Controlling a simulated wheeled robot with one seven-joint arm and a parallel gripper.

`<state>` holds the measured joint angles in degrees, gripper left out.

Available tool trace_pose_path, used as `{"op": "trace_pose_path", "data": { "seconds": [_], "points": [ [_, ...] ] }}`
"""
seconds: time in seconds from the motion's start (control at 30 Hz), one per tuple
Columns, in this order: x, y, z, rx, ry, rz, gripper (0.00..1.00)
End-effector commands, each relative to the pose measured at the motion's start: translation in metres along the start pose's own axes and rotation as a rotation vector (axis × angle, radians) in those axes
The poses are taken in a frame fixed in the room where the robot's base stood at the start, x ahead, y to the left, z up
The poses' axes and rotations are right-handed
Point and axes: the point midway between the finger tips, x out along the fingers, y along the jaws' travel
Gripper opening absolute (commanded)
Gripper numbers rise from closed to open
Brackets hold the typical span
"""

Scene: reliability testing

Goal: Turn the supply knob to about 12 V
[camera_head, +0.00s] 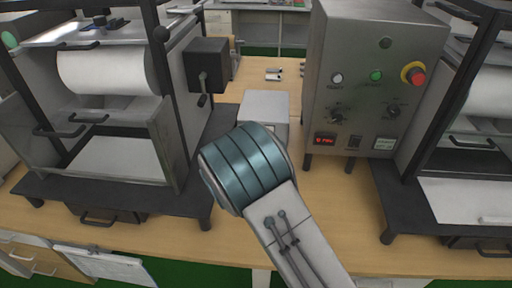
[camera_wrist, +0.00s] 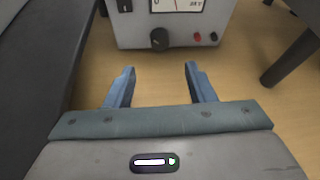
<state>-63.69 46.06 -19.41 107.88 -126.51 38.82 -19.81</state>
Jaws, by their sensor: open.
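The supply (camera_wrist: 190,30) is a light grey box at the top of the wrist view, its top cut off. Its dark round knob (camera_wrist: 159,39) sits low on the front, left of the red and black terminals. Above the knob, the cropped meter (camera_wrist: 177,5) reads 0 to 24 V; a red needle shows near its middle. My gripper (camera_wrist: 158,78) is open and empty, its two blue fingers apart below the knob and not touching it. In the head view, the supply's top (camera_head: 265,103) shows behind my arm, which hides its front and my gripper.
A grey control cabinet (camera_head: 345,80) with knobs and a red button stands right of the supply. Machines on dark stands (camera_head: 110,185) flank both sides. The wooden bench (camera_head: 235,238) is bare in front of the supply. A dark leg (camera_wrist: 288,58) stands at right in the wrist view.

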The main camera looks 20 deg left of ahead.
Motion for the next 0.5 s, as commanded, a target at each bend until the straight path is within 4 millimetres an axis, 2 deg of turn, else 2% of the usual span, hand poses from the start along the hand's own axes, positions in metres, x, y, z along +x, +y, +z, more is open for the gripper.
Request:
{"op": "trace_pose_path", "data": {
  "seconds": [0.1,0.3,0.5],
  "points": [
    [0.025,-0.001,0.0,-0.001,0.0,-0.002,0.49],
    [0.06,-0.001,0.0,0.0,0.0,-0.002,0.49],
    [0.085,-0.001,0.001,0.001,0.0,-0.001,0.49]
  ]
}}
